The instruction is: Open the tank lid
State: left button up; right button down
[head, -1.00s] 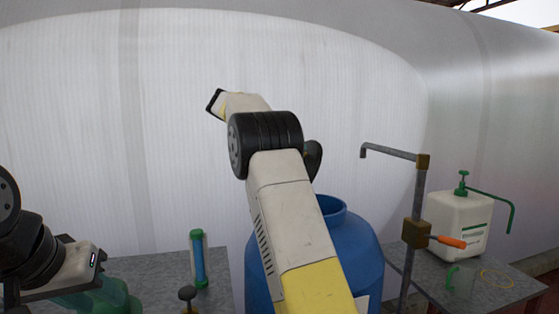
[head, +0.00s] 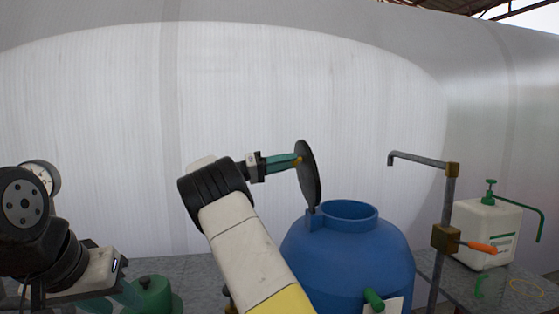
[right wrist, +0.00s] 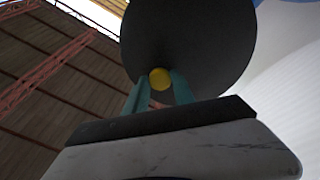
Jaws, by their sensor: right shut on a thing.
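The blue tank (head: 345,262) stands in the middle right of the head view with its round mouth (head: 348,215) uncovered. The dark round lid (head: 308,176) stands upright on edge at the left side of the mouth. My right gripper (head: 298,160) is shut on the lid's yellow knob, which shows between the teal fingers in the right wrist view (right wrist: 160,79). The lid (right wrist: 190,38) fills the top of that view. My left arm is at the lower left of the head view; its gripper (head: 128,296) is partly cut off, and its jaws are unclear.
A grey standpipe (head: 447,205) with an orange-handled valve rises right of the tank. A white pump canister (head: 487,232) stands on the right table (head: 450,290). A green rounded object (head: 152,293) sits near my left gripper. A pale curved wall is behind.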

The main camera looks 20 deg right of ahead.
jog(key=shift+a+f, duration=0.1)
jog(key=shift+a, duration=0.15)
jog(key=c, duration=1.1)
grip_release()
jog(key=shift+o, duration=0.2)
jog(key=a+f, duration=0.1)
jog(key=a, duration=0.6)
jog(key=shift+w+a+f, duration=0.2)
jog(key=shift+a+f, duration=0.1)
jog(key=shift+f, duration=0.05)
